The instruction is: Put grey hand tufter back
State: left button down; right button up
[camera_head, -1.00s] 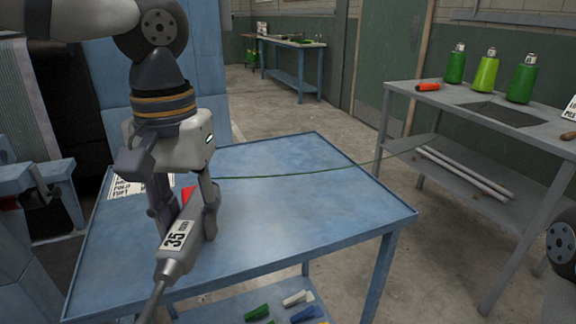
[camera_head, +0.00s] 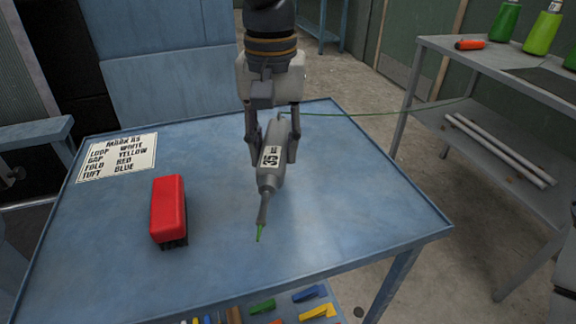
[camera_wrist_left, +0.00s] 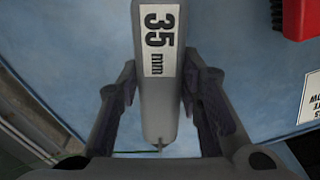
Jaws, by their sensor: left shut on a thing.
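The grey hand tufter (camera_head: 270,168) carries a white "35 mm" label and has a green-tipped thin end pointing toward the front of the blue table (camera_head: 340,245). My left gripper (camera_head: 272,150) is shut on its body from above, one finger on each side. In the left wrist view the tufter (camera_wrist_left: 158,95) runs between the fingers of my gripper (camera_wrist_left: 160,105). A green yarn (camera_head: 370,112) runs from the tufter's rear to the right. I cannot tell whether the tufter touches the tabletop.
A red-backed brush (camera_head: 168,208) stands on the table left of the tufter, near a printed card (camera_head: 118,157). Coloured clips (camera_head: 318,311) lie on the shelf below.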

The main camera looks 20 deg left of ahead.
aim_at(288, 184)
pick_arm(q)
jog(key=shift+w+d+f, duration=0.3)
jog(key=shift+w+f, duration=0.05)
jog(key=shift+f, duration=0.2)
jog(key=shift+w+d+f, duration=0.25)
jog(key=shift+w+f, duration=0.1)
jog(key=shift+f, duration=0.15)
jog(key=shift+w+d+f, duration=0.1)
jog(key=shift+w+f, duration=0.05)
jog(key=shift+f, duration=0.75)
jog(key=shift+w+d+f, duration=0.1)
jog(key=shift+w+f, duration=0.05)
jog(key=shift+f, duration=0.75)
jog(key=shift+f, duration=0.1)
jog(key=c, duration=1.1)
grip_release()
jog(key=shift+f, duration=0.1)
notch_tip(288, 184, up, 12)
jog(key=shift+r, duration=0.15)
